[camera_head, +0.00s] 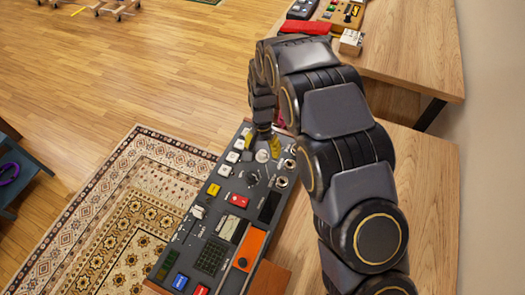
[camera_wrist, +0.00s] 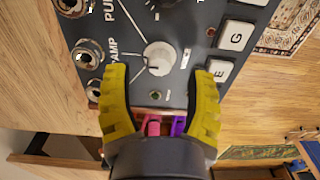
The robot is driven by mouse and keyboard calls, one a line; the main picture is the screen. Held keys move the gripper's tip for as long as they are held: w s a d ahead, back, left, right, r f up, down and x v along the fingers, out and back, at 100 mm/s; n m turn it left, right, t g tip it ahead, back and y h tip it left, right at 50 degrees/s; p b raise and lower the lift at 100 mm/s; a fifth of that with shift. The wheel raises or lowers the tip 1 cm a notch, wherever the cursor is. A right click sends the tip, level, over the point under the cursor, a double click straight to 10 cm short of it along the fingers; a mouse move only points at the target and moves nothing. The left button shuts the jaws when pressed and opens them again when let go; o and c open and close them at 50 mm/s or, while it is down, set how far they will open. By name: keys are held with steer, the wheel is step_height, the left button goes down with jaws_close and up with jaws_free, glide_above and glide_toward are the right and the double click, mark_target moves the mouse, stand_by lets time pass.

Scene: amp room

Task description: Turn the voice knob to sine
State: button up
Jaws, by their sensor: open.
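The voice knob (camera_wrist: 160,58) is a round white knob on the dark panel (camera_wrist: 190,18) in the wrist view. Lines run from it to printed labels, one reading "RAMP" in part and one starting "PU". I cannot read a sine label or tell where the knob points. My gripper (camera_wrist: 159,72) is open, its yellow fingers on either side of the knob, apart from it and empty. In the head view the gripper (camera_head: 262,143) is over the far end of the console (camera_head: 225,175), with the pale knob (camera_head: 262,156) beside its fingers.
Metal jacks (camera_wrist: 87,55) line one side of the knob, and white lettered keys (camera_wrist: 236,35) the other. A red button (camera_head: 238,200) and an orange plate (camera_head: 250,250) are on the console. A wooden table (camera_head: 420,50) with other gear stands at the back right.

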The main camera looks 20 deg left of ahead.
step_height(320, 180, down, 2)
steer(key=shift+f, duration=0.15)
jaws_close()
steer(key=shift+n, duration=0.3)
steer(key=n, duration=0.4)
steer(key=shift+n, duration=2)
